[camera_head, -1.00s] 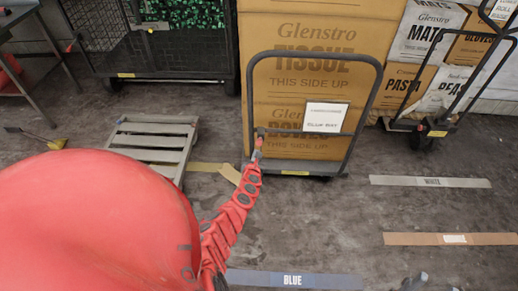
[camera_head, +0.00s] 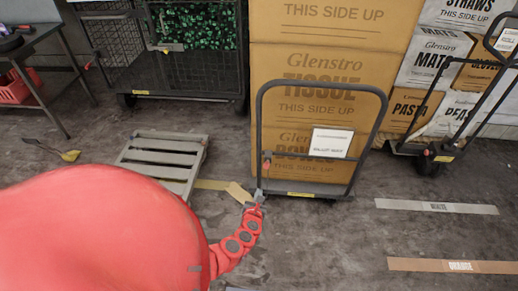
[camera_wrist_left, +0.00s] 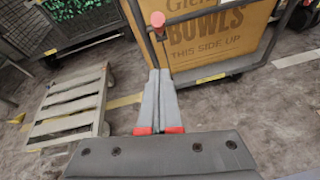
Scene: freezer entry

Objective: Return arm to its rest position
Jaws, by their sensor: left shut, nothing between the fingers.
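My left arm is red and comes in from the left in the head view, with a large rounded red part in front. My left gripper (camera_head: 256,196) is shut and empty, low in front of the cart's base. In the left wrist view its grey fingers (camera_wrist_left: 156,80) lie together, pointing toward the cart. The flat cart (camera_head: 370,140) has a dark tubular handle with a white sign on it. A small red knob (camera_wrist_left: 157,19) on the cart shows just beyond the fingertips, apart from them as far as I can tell. My right gripper does not show.
Stacked Glenstro cartons (camera_head: 320,65) stand behind the cart. A grey slatted pallet (camera_head: 160,158) lies on the floor to the left. A wire cage cart (camera_head: 205,75) and a dark table (camera_head: 30,45) are further back. Open floor with white and orange strips (camera_head: 440,207) lies right.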

